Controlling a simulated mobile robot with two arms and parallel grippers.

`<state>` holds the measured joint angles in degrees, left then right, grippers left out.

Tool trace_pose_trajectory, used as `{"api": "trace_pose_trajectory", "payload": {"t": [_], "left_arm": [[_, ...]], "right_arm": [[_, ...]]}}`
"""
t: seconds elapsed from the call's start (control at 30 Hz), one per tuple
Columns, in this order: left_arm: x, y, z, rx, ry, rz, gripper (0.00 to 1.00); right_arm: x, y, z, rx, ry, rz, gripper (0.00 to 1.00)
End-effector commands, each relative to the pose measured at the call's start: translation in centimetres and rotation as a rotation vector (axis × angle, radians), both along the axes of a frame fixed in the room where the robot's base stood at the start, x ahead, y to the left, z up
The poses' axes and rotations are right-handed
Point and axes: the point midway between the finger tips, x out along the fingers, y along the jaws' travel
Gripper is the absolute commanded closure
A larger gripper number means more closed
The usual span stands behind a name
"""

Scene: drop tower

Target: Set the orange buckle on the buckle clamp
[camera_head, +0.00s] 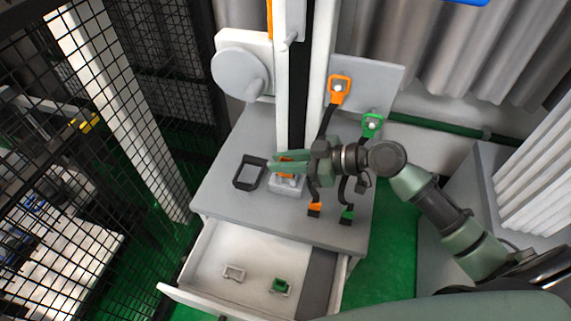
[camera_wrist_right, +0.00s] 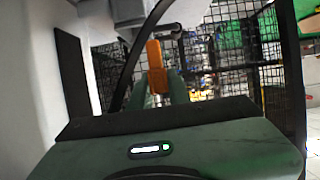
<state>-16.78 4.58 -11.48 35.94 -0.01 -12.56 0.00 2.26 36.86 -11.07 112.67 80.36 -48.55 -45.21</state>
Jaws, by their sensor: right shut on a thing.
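My right gripper (camera_head: 275,163) reaches in from the right over the grey worktop, beside the white column. It is shut on the orange buckle (camera_head: 286,173), which shows partly below the green fingers. In the right wrist view the orange buckle (camera_wrist_right: 155,62) stands between the fingers. A small light grey block (camera_head: 286,186), which looks like the buckle clamp, sits on the worktop just under the buckle. I cannot tell whether the buckle touches it. My left gripper is not in view.
A black square frame (camera_head: 249,173) lies left of the block. Orange-ended (camera_head: 315,209) and green-ended (camera_head: 347,216) black straps hang to the right. The open drawer (camera_head: 215,250) in front holds a grey frame (camera_head: 234,272) and a green piece (camera_head: 281,286).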

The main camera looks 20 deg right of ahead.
Motion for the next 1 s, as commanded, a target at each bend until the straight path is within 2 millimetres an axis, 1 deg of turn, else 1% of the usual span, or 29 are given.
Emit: {"api": "trace_pose_trajectory", "payload": {"t": [0.03, 0.17, 0.23, 0.4, 0.47, 0.73, 0.83, 0.87, 0.9, 0.93, 1.0], "left_arm": [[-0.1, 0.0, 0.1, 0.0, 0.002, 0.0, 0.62], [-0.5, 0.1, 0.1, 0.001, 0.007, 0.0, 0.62], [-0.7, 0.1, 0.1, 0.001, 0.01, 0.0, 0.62], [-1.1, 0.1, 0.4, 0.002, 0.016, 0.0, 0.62], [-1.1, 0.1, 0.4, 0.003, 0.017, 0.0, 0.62], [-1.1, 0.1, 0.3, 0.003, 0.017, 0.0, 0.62], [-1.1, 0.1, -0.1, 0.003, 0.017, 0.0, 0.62], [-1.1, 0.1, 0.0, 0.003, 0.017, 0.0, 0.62], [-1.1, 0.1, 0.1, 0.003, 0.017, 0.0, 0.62], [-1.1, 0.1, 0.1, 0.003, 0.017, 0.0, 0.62], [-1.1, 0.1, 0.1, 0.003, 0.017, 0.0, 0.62]], "right_arm": [[0.7, -0.4, 0.0, 0.0, 0.0, -0.001, 1.0], [1.4, -0.9, 0.0, 0.001, 0.0, 0.001, 1.0], [1.5, -1.0, -0.6, 0.001, 0.003, 0.001, 1.0], [1.4, -1.0, -3.0, 0.002, 0.005, 0.0, 1.0], [1.4, -1.0, -3.4, 0.001, 0.003, 0.001, 1.0], [1.4, -1.0, -3.6, -0.001, 0.001, 0.001, 1.0], [1.4, -1.0, -3.9, -0.001, 0.001, 0.001, 1.0], [1.4, -1.0, -3.8, -0.001, 0.001, 0.001, 0.77], [1.4, -1.0, -3.8, -0.001, 0.001, 0.001, 0.66], [1.4, -1.0, -3.8, -0.001, 0.001, 0.001, 0.61], [1.4, -1.0, -3.8, -0.001, 0.001, 0.001, 0.61]]}}
